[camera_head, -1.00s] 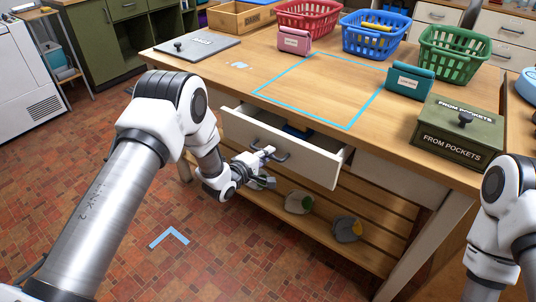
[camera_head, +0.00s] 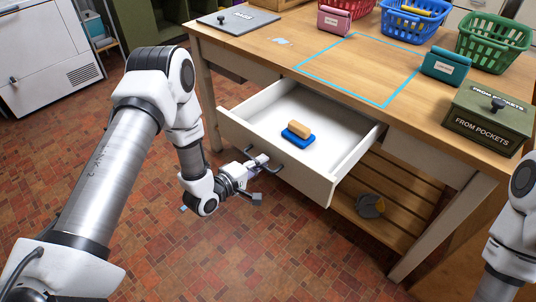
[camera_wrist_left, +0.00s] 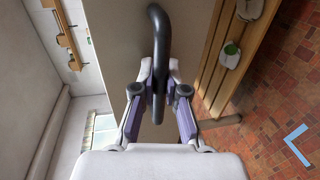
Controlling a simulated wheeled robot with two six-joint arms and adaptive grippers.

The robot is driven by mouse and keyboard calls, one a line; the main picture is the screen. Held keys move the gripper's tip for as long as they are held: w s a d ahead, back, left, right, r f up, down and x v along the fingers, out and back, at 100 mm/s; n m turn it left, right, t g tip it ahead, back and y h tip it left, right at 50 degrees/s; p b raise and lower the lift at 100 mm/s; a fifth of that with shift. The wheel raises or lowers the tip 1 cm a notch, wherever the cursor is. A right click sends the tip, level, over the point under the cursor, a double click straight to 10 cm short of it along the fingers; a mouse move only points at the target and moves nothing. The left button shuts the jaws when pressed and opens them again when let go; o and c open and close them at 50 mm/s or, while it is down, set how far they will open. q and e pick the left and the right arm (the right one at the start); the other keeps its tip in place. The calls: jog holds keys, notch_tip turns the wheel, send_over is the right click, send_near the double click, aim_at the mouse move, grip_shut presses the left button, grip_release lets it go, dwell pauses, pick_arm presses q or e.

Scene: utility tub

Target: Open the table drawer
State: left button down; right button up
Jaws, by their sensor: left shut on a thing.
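The white table drawer (camera_head: 320,182) is pulled well out from under the wooden tabletop (camera_head: 290,52), and its white inside shows. A blue brush-like item with a tan top (camera_head: 298,131) lies in it. My left gripper (camera_head: 260,160) is shut on the dark drawer handle (camera_head: 279,170) at the drawer front. In the left wrist view the curved handle (camera_wrist_left: 160,30) runs between the two fingertips (camera_wrist_left: 158,88). Part of my right arm shows at the right edge; its gripper is out of view.
On the tabletop are a green "FROM POCKETS" box (camera_head: 488,122), a teal pouch (camera_head: 445,66), a pink pouch (camera_head: 334,20), baskets and a blue taped square. A grey item (camera_head: 370,206) lies on the slatted lower shelf.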

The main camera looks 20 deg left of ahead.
pick_arm(q)
jog(key=shift+s+a, duration=0.15)
jog(key=shift+s, duration=0.05)
jog(key=c, duration=1.2)
grip_release()
jog(key=v, duration=1.2)
